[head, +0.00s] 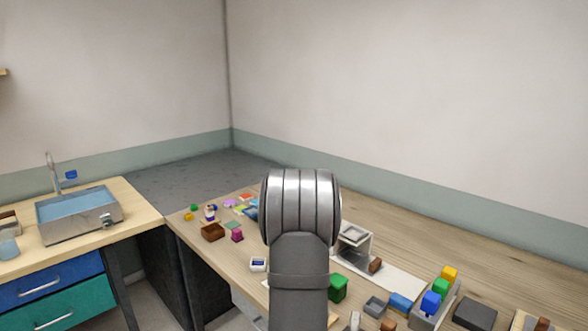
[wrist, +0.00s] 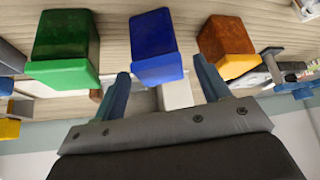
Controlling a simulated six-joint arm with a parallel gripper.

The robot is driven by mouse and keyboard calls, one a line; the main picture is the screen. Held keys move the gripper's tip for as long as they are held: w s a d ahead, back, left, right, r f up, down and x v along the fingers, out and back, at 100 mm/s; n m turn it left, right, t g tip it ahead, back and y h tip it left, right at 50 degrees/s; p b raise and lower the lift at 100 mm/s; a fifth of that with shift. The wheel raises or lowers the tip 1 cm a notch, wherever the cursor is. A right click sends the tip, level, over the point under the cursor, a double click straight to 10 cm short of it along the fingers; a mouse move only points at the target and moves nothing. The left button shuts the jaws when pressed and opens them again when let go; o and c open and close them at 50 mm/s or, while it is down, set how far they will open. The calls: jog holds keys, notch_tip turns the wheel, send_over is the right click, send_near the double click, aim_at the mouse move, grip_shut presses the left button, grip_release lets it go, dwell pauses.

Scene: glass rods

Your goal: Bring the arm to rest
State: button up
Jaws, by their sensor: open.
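My gripper (wrist: 160,72) is open in the wrist view, its two blue-grey fingers apart with nothing gripped. A blue block (wrist: 153,36) appears between and beyond the fingertips, with gaps visible on both sides; its distance from them is unclear. A green block (wrist: 65,45) appears to the left of the fingers and a brown block (wrist: 227,40) to the right. In the head view my grey arm rises in the middle of the picture and hides part of the bench; the gripper itself does not show there.
The wooden bench (head: 480,268) holds several coloured blocks on the right, including a blue one (head: 430,303), a green one (head: 338,288) and a dark grey one (head: 474,315). A white stand (head: 352,245) is beside my arm. A metal basin (head: 78,215) stands on the left counter.

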jog(key=v, duration=1)
jog(key=x, duration=1.2)
jog(key=shift+w+f, duration=0.1)
notch_tip(320, 180, up, 11)
jog(key=shift+f, duration=0.2)
jog(key=w+d+r+m+g+h, duration=0.15)
jog(key=d+r, duration=0.35)
jog(key=d, duration=0.6)
jog(key=w+d+r+m+h, duration=0.1)
jog(key=w+d+r+m, duration=0.3)
jog(key=d, duration=0.8)
jog(key=shift+n, duration=0.55)
jog(key=w+a+f, duration=0.4)
jog(key=a+f, duration=0.1)
jog(key=w+a+f, duration=0.2)
jog(key=a, duration=0.1)
jog(key=shift+w+f, duration=0.2)
jog(key=shift+f, duration=0.65)
